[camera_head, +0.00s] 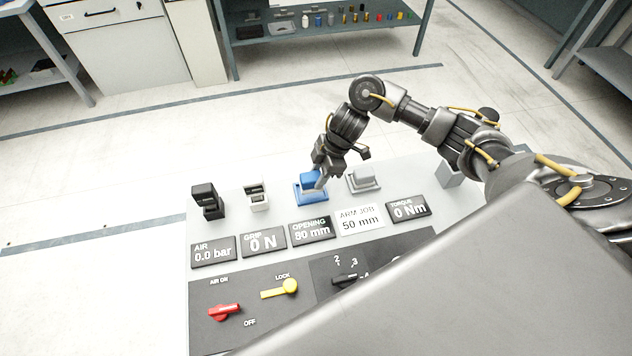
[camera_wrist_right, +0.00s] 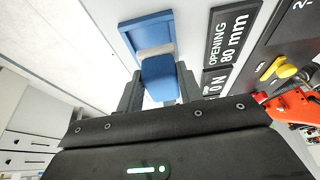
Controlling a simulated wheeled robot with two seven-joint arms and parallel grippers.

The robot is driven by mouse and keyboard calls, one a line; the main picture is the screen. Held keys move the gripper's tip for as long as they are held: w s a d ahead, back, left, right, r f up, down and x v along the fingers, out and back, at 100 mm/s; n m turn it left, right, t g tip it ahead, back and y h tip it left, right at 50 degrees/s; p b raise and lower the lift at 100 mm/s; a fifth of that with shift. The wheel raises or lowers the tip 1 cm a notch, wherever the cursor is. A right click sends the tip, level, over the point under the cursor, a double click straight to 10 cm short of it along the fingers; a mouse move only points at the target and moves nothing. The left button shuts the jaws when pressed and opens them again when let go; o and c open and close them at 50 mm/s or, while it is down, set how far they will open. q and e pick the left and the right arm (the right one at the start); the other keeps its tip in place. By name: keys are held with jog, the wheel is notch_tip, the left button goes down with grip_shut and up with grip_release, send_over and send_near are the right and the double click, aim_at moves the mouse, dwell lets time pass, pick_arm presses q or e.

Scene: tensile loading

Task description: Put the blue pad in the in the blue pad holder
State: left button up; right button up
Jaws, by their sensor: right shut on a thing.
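The blue pad (camera_head: 309,179) is between the fingers of my right gripper (camera_head: 321,183), at the blue pad holder (camera_head: 303,198) on the light grey panel. In the right wrist view the blue pad (camera_wrist_right: 160,78) sits between the two dark fingers of the right gripper (camera_wrist_right: 159,92), which is shut on it. The blue holder (camera_wrist_right: 146,24) with a pale grey strip shows just beyond the pad there. The fingers hide part of the pad and holder, so I cannot tell whether the pad touches the holder. My left gripper is in neither view.
A grey holder (camera_head: 363,184) stands close to the right of the blue one. A white block (camera_head: 257,196) and a black block (camera_head: 207,200) stand to the left. Display plates (camera_head: 312,229), a red knob (camera_head: 224,312) and a yellow lever (camera_head: 280,289) lie nearer.

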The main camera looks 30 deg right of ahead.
jog(key=shift+w+f, duration=0.55)
jog(key=shift+f, duration=1.55)
jog(key=shift+f, duration=0.1)
jog(key=o, duration=1)
jog(key=shift+c, duration=0.2)
jog(key=shift+r, duration=0.25)
jog(key=p+v, duration=0.1)
jog(key=v, duration=1)
jog(key=shift+d+r, duration=0.2)
jog(key=shift+r, duration=0.15)
jog(key=shift+s+a, duration=0.1)
jog(key=shift+s, duration=0.05)
